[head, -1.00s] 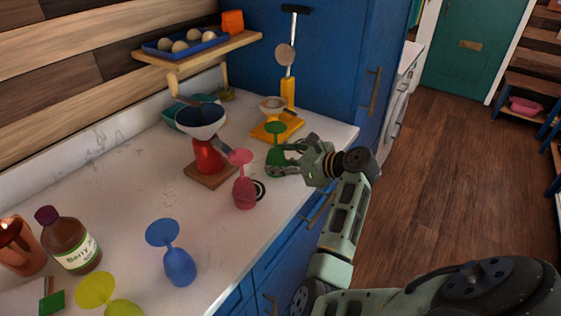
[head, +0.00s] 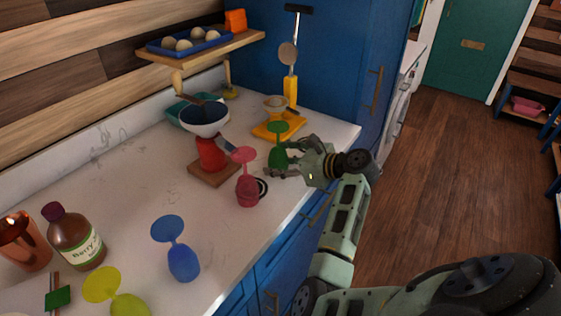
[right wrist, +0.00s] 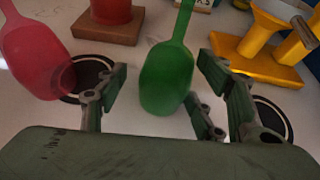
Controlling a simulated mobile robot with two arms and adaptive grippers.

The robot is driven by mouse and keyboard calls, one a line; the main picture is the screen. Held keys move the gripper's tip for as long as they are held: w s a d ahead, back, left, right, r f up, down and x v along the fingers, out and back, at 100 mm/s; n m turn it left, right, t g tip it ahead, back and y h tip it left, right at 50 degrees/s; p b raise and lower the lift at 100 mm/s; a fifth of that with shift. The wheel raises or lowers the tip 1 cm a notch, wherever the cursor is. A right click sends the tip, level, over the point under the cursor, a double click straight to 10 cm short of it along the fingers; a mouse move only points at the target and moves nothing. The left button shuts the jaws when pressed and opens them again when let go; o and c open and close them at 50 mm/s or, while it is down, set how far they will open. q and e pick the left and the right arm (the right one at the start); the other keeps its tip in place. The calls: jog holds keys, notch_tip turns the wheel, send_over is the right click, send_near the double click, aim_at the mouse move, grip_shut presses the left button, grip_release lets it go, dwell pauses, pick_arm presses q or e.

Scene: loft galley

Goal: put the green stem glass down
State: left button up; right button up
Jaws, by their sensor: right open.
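The green stem glass (head: 279,157) stands upside down on the white counter, its bowl down and its round foot up. My right gripper (head: 284,160) is around its bowl, with the fingers spread. In the right wrist view the green glass (right wrist: 167,78) sits between the open fingers of the right gripper (right wrist: 164,80), with a gap visible on both sides. My left gripper is not in view.
A pink glass (head: 247,190) stands close on the left, beside a dark disc (head: 263,188). Blue (head: 183,262) and yellow-green (head: 128,305) glasses stand nearer. The counter's front edge is close.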

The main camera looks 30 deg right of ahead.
jog(key=shift+s+d+f, duration=0.2)
jog(key=shift+s+f, duration=0.05)
jog(key=shift+f, duration=0.35)
jog(key=shift+r, duration=0.15)
jog(key=r+v, duration=0.1)
jog(key=v, duration=1.1)
jog(key=shift+w+d+r+b, duration=0.15)
jog(key=shift+w+r+b, duration=0.05)
jog(key=shift+b, duration=0.15)
